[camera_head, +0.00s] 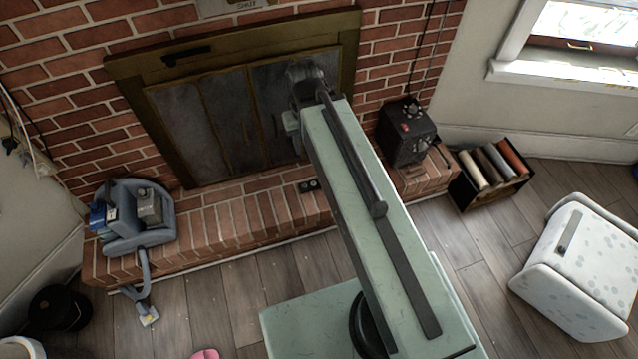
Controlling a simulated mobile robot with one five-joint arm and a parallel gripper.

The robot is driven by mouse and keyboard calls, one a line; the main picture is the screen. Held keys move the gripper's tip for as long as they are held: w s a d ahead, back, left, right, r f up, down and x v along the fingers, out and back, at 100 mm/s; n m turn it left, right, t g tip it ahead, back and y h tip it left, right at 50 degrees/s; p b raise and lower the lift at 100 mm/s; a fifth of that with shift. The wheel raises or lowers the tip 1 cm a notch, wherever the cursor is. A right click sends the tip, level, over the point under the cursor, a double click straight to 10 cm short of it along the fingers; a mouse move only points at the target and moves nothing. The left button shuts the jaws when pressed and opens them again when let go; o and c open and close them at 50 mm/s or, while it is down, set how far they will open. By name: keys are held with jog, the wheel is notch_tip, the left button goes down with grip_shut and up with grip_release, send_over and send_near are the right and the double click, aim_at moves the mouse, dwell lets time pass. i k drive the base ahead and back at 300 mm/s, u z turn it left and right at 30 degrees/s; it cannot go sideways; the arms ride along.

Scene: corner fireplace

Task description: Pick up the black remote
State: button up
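A small black object (308,186) lies on the brick hearth just left of my arm. It may be the black remote, but it is too small to be sure. A slim dark grey strip (569,231) shows on top of the white spotted box at the right. I cannot tell if it is a remote or part of the box. My gripper (305,82) is at the far end of my pale green arm, in front of the fireplace doors in the picture. Its fingers are too dark and small to read. My arm hides part of the hearth.
A grey-blue vacuum-like machine (138,222) stands on the hearth's left end. A black heater-like box (406,130) stands on its right end. A crate of rolls (492,172) and the white spotted box (590,275) stand on the right floor. Wood floor (225,300) is open in front.

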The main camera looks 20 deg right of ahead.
aim_at(310, 187)
jog(key=u, duration=0.65)
jog(key=i, duration=0.8)
jog(key=u, duration=1.05)
